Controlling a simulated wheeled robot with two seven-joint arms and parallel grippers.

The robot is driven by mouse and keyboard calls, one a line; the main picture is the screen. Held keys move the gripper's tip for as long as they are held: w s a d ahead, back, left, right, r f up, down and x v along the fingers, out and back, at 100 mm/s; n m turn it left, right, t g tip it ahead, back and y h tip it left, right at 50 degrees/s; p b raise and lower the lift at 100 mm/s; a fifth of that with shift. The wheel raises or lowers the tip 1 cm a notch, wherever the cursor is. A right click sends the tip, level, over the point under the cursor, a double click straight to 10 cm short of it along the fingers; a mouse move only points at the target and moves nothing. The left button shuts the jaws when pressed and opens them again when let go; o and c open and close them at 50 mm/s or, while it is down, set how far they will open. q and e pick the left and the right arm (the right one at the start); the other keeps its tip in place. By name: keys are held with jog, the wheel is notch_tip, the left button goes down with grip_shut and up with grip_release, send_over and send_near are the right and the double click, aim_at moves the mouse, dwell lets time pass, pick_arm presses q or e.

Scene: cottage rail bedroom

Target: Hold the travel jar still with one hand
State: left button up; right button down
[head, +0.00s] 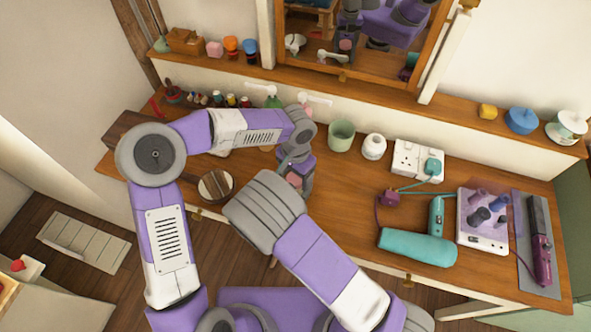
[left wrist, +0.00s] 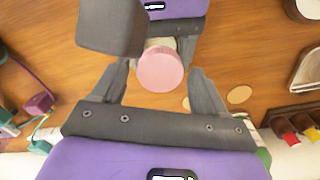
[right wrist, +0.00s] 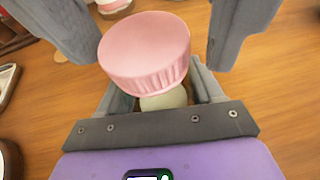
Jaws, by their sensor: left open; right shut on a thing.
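The travel jar has a ribbed pink lid (right wrist: 145,52) and a pale body (right wrist: 164,98) in the right wrist view. My right gripper (right wrist: 160,92) is shut on the pale body, just below the lid. In the left wrist view the round pink lid (left wrist: 160,69) lies between the fingers of my left gripper (left wrist: 156,74), which is open, with gaps at both sides. In the head view the lid (head: 293,180) shows small between my arms. The right forearm hides the right gripper there. I cannot tell whether the jar touches the table.
On the wooden table stand a green cup (head: 341,136), a white jar (head: 374,147) and a white socket box (head: 417,161) to the right. A teal hair dryer (head: 417,247) lies farther right. A round mirror (head: 215,186) lies left of the jar, near the front edge.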

pick_arm(q)
jog(key=c, duration=1.1)
jog(key=o, duration=1.3)
jog(key=shift+c, duration=0.2)
notch_tip(320, 180, up, 12)
